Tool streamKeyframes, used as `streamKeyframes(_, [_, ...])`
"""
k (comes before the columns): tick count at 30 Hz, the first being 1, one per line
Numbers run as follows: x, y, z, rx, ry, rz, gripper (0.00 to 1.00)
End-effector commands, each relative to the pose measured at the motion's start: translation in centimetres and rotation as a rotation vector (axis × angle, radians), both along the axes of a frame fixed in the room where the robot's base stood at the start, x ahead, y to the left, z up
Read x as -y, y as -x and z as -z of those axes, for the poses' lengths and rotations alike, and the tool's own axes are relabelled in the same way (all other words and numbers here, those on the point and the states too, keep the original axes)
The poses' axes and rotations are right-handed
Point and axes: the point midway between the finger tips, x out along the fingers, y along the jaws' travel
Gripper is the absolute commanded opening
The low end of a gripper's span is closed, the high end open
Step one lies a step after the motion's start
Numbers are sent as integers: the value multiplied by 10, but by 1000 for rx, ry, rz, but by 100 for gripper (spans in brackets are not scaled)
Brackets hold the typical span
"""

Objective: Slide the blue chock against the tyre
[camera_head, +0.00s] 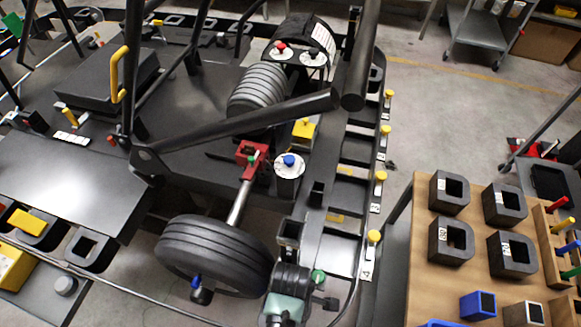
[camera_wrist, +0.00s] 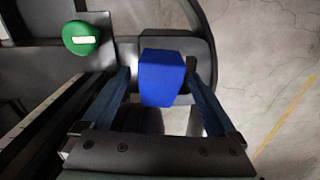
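The blue chock (camera_wrist: 162,76) shows in the wrist view as a blue block between the two fingers of my gripper (camera_wrist: 158,72). The fingers are spread wider than the block. A gap shows at its left side; at the right I cannot tell whether finger and block touch. In the head view, what looks like the end of my arm (camera_head: 285,306) is at the bottom centre, right of the tyre (camera_head: 205,250). The tyre is black and fitted on the kart's steel axle (camera_head: 240,205). I cannot make out the chock there, and the tyre is not clear in the wrist view.
A green knob (camera_wrist: 81,38) is left of the block in the wrist view. Yellow knobs (camera_head: 374,236) line the kart stand's right edge. A wooden-topped table (camera_head: 425,285) at right holds black blocks (camera_head: 452,240) and a blue box (camera_head: 478,305). Grey floor (camera_head: 415,110) is clear behind.

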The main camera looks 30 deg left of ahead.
Motion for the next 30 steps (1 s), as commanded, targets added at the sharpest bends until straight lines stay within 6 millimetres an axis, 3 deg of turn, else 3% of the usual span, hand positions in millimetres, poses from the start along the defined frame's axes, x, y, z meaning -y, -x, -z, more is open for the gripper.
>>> streamKeyframes(2, [0,0,0,0,0,0,77])
streamKeyframes(15, [0,0,0,0,0,0,0])
streamKeyframes(16, [0,0,0,0,0,0,65])
streamKeyframes(21, [0,0,0,0,0,0,95])
streamKeyframes(30, [0,0,-1,0,0,0,95])
